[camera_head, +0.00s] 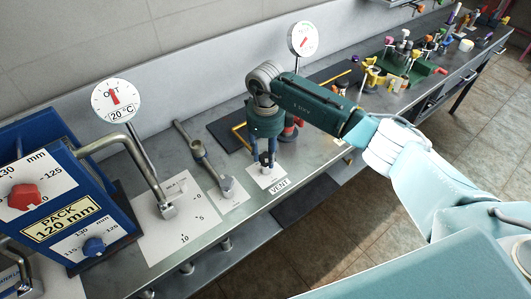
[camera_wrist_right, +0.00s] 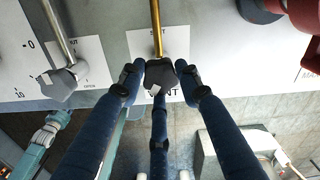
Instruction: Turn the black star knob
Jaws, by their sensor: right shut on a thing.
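My right gripper (camera_head: 267,164) points down at the bench over the plate lettered VENT. In the right wrist view the blue fingers of the right gripper (camera_wrist_right: 160,80) are shut around a dark knob-like piece (camera_wrist_right: 160,72). A brass rod (camera_wrist_right: 157,28) runs from this piece toward the top of that view. My left gripper is not in view.
Left of the gripper, a steel lever (camera_head: 196,150) and a larger bent lever (camera_head: 146,172) stand on the bench. A blue PACK 120 mm box (camera_head: 62,215) with a red knob (camera_head: 25,196) stands far left. Dials (camera_head: 116,100) rise behind. Small coloured parts crowd the right end.

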